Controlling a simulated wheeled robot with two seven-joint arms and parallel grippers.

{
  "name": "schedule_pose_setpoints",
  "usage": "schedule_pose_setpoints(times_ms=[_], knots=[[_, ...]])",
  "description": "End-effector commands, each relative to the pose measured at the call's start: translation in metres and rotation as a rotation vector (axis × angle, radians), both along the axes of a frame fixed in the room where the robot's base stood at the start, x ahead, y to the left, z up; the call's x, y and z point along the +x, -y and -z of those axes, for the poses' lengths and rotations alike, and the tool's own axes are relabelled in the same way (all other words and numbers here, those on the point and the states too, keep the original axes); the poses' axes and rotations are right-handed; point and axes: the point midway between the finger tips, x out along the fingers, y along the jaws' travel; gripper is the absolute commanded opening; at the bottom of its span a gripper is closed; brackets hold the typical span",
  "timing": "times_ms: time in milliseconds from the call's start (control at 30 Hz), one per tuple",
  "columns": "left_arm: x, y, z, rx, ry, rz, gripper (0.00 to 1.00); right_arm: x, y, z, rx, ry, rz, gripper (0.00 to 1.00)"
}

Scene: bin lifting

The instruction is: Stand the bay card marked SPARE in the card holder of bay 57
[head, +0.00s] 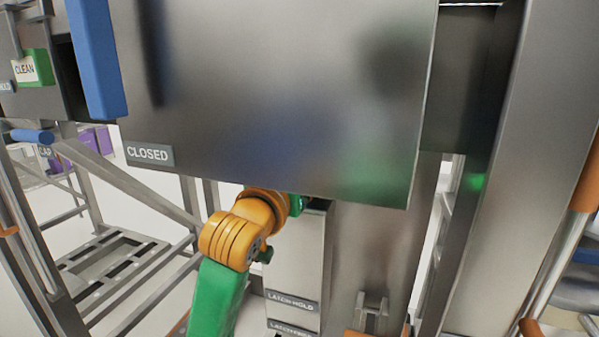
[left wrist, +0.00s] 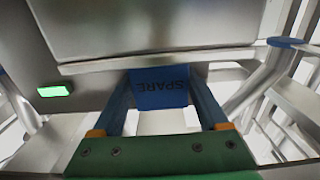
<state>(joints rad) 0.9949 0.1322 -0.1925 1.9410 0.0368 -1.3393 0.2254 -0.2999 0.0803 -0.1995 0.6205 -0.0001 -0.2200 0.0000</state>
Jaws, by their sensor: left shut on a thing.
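In the left wrist view, my left gripper (left wrist: 168,108) is shut on the blue SPARE card (left wrist: 160,88). The card is between the two blue fingertips, and its lettering is upside down in this view. The card's far edge is close to a steel panel's lower lip (left wrist: 160,60); I cannot tell whether they touch. In the head view, a green and orange arm of mine rises from the bottom, and its end is hidden behind the steel panel marked CLOSED (head: 300,100). No holder marked 57 can be made out. My right gripper is not in view.
A blue handle (head: 97,60) is on the CLOSED panel's left. A CLEAN card in a green holder (head: 32,68) is at the far left. Plates marked LATCH (head: 292,301) are below the panel. A steel post (head: 500,170) stands right. A green light (left wrist: 54,90) glows in the wrist view.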

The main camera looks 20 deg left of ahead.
Motion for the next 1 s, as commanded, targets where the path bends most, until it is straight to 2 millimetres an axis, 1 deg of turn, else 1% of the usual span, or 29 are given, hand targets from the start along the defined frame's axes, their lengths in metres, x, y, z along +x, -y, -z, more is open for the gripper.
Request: schedule_pose_setpoints(times_ms=[200, 333, 367, 400, 433, 467, 633, 733, 767, 867, 1000], knots=[[0.0, 0.0, 0.001, 0.0, -0.003, -0.001, 0.19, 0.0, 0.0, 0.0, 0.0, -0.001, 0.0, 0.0], [0.0, 0.0, 0.005, 0.0, -0.003, 0.0, 0.19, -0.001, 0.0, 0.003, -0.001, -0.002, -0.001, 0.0], [0.0, 0.0, 0.005, 0.0, -0.003, 0.0, 0.8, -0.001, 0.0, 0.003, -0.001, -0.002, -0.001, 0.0], [0.0, 0.0, 0.004, 0.0, -0.003, 0.0, 0.9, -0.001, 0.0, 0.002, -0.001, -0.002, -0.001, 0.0], [0.0, 0.0, 0.004, 0.0, -0.003, 0.0, 0.99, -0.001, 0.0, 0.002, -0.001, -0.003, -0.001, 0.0], [0.0, 0.0, 0.004, 0.0, -0.003, 0.0, 1.0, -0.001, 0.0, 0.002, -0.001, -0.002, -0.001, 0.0], [0.0, 0.0, 0.004, 0.0, -0.003, 0.0, 1.0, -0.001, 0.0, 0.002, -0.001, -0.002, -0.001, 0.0], [0.0, 0.0, -0.003, 0.0, -0.002, 0.0, 1.0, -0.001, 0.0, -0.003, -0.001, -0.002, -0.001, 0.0], [-0.004, 0.0, 0.0, 0.0, -0.001, 0.0, 1.0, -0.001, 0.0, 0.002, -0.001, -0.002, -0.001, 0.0], [-0.023, 0.0, 0.003, 0.0, 0.003, 0.002, 1.0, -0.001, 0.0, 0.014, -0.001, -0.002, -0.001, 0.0], [-0.059, -0.002, 0.003, 0.001, 0.006, 0.002, 1.0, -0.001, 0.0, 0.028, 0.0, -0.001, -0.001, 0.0]])
